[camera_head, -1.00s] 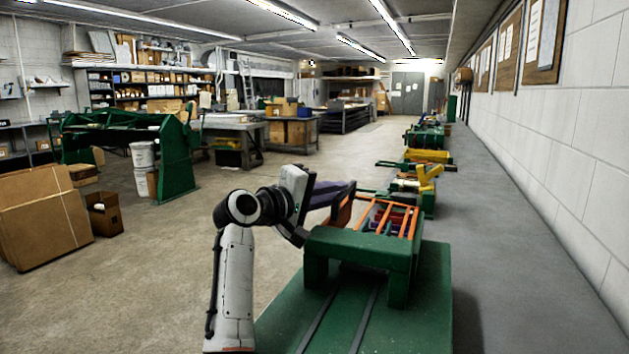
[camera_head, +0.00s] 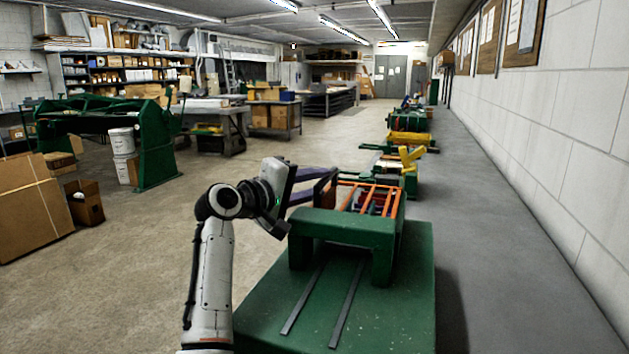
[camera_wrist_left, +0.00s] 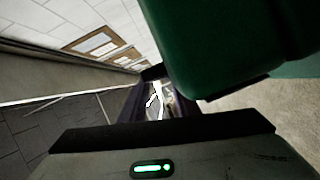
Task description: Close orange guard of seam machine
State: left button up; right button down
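The seam machine (camera_head: 340,228) is green and stands on a green bed in front of me in the head view. Its orange guard (camera_head: 364,198), a frame of thin bars, shows at the machine's far side above darker parts. I cannot tell the guard's exact angle. My left gripper (camera_head: 318,184) is left of the guard, its two dark purple fingers apart and pointing right toward the guard's left side. Whether they touch it is unclear. In the left wrist view, the fingers (camera_wrist_left: 156,103) flank a bright gap, and a green block (camera_wrist_left: 235,45) fills the upper right. My right gripper is out of view.
More green and yellow machines (camera_head: 405,155) stand in a row beyond, along the grey bench (camera_head: 490,235) by the right wall. Cardboard boxes (camera_head: 35,205) and a large green machine (camera_head: 150,145) are at left. The floor between is clear.

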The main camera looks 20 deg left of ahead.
pick_arm(q)
jog(key=shift+f, duration=0.15)
jog(key=b+v, duration=0.1)
jog(key=v, duration=0.9)
jog(key=shift+s, duration=0.2)
